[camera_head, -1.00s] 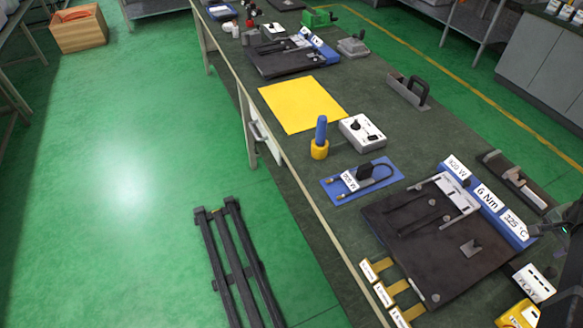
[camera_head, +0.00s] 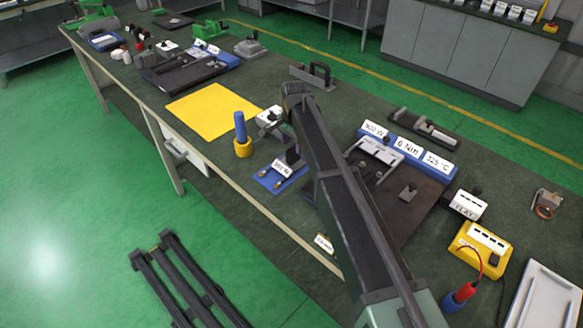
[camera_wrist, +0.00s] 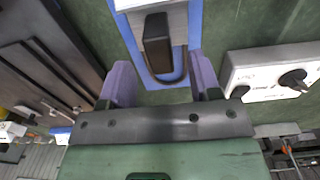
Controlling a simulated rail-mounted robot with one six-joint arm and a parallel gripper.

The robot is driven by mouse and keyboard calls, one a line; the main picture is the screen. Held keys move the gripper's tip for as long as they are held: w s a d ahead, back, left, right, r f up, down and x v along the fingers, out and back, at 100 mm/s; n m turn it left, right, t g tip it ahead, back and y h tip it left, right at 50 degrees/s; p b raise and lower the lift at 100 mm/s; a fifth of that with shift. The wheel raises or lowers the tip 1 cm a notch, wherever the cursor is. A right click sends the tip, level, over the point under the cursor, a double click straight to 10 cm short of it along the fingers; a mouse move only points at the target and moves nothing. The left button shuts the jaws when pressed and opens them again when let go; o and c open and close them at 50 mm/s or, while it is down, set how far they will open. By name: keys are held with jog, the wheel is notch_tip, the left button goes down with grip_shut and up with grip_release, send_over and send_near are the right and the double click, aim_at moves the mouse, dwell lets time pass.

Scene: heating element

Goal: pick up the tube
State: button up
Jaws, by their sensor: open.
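The tube is a dark U-shaped loop (camera_wrist: 172,80) with a black block (camera_wrist: 157,42) on it. It lies on a blue mat (camera_head: 267,184) beside a white label plate (camera_head: 282,167). In the wrist view, the loop's bend shows between the two purple fingers of my gripper (camera_wrist: 160,77), which are apart with nothing held. I cannot tell the height of the fingers above the loop. In the head view, my arm covers the right part of the mat and most of the tube.
A white box with a knob (camera_wrist: 283,75) stands right of my gripper in the wrist view. A dark plate fixture (camera_wrist: 45,60) lies at the left.

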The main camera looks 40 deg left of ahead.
aim_at(293, 149)
jog(key=shift+f, duration=0.1)
notch_tip(293, 149, down, 5)
jog(key=b, duration=0.5)
jog(key=shift+f, duration=0.2)
jog(key=shift+r, duration=0.2)
grip_shut()
jog(key=shift+r, duration=0.1)
notch_tip(293, 149, up, 20)
jog(key=p, duration=2)
